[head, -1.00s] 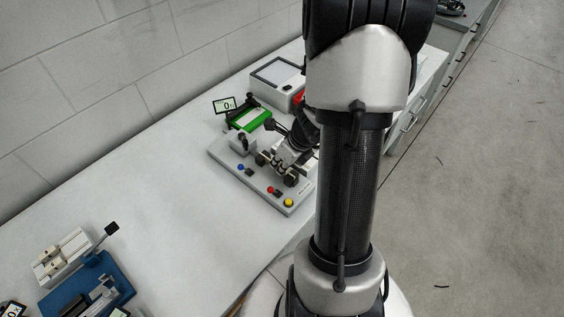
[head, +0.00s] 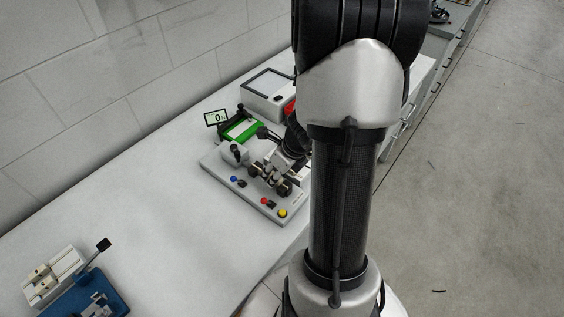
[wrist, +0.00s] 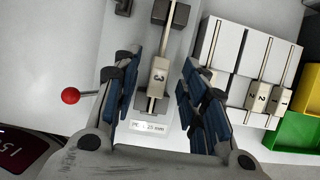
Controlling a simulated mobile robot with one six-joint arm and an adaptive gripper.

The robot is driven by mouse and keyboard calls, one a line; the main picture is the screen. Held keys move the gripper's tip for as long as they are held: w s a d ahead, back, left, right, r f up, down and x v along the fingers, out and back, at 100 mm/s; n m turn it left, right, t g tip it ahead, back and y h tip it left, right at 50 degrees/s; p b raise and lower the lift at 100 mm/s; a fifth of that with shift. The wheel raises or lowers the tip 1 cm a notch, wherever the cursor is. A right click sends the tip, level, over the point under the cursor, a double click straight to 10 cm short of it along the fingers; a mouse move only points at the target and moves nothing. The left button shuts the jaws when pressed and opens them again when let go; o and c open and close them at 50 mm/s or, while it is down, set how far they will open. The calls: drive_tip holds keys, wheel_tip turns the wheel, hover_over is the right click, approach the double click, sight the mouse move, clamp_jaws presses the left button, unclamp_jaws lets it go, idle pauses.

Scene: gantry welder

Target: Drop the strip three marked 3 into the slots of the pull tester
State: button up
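My gripper (wrist: 162,62) is open, with one blue-padded finger on each side of the tag and visible gaps between. In the head view, my gripper (head: 270,176) is low over a grey board (head: 222,170) with coloured buttons; the strip is too small to make out there.
In the wrist view, strips marked 2 (wrist: 261,97) and 1 (wrist: 284,99) lie on white blocks at the right, near green (wrist: 292,132) and yellow bins. A red knob (wrist: 70,96) sticks out left of my gripper. Bench between the board and blue device is clear.

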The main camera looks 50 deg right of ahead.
drive_tip(key=v, duration=1)
drive_tip(key=shift+s+r, duration=0.2)
drive_tip(key=shift+r, duration=0.15)
